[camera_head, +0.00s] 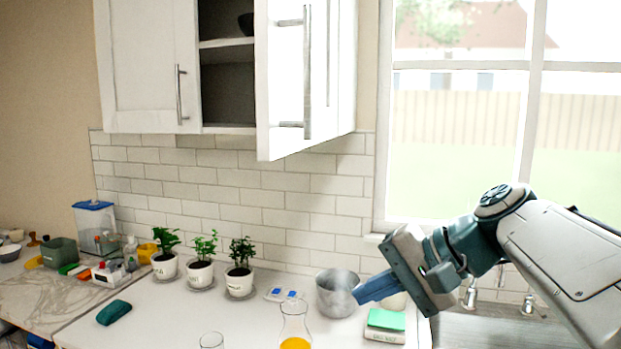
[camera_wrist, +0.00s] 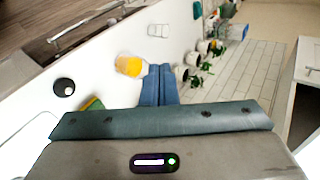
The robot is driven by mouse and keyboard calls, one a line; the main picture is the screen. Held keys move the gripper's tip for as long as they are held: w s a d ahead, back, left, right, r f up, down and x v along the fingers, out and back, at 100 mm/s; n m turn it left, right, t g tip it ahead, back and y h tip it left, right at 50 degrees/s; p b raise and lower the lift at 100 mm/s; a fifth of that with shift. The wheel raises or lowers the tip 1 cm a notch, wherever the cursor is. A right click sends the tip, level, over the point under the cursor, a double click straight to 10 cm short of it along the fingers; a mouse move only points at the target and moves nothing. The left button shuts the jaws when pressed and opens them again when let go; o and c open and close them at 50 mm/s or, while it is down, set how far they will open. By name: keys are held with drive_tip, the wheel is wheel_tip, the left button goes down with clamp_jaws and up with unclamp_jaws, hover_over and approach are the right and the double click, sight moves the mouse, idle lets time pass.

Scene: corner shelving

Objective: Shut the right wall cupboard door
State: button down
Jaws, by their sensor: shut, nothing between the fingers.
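The right wall cupboard door (camera_head: 281,75) is white, with a long upright bar handle (camera_head: 307,70). It stands open, swung out towards me, in the upper middle of the head view. The dark shelf space (camera_head: 226,85) shows to its left. My gripper (camera_head: 357,297) is low and to the right of the door, well below it and apart from it, over the counter. Its blue fingers are together and empty, as the wrist view (camera_wrist: 159,72) also shows. A white panel with a handle (camera_wrist: 308,75) shows at the wrist view's right edge; I cannot tell which door it is.
A metal pot (camera_head: 337,293) is close to my fingertips, with a green-topped box (camera_head: 386,322) nearby. A flask with orange liquid (camera_head: 295,325) and potted plants (camera_head: 240,281) stand on the counter. The left cupboard door (camera_head: 148,65) is closed. A window is on the right.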

drive_tip(key=w+d+r+t+y+b, duration=0.25)
drive_tip(key=r+y, duration=0.25)
drive_tip(key=r, duration=0.7)
drive_tip(key=n+g+y+b, duration=0.1)
drive_tip(key=n+g+y, duration=0.1)
drive_tip(key=y, duration=0.1)
approach(293, 151)
drive_tip(key=shift+t, duration=0.25)
drive_tip(key=x, duration=0.3)
drive_tip(key=p+x, duration=0.1)
drive_tip(key=x, duration=0.1)
drive_tip(key=shift+s+a, duration=0.15)
drive_tip(key=shift+a, duration=0.2)
drive_tip(key=shift+w+a, duration=0.25)
drive_tip(key=shift+a, duration=0.35)
drive_tip(key=shift+f, duration=0.1)
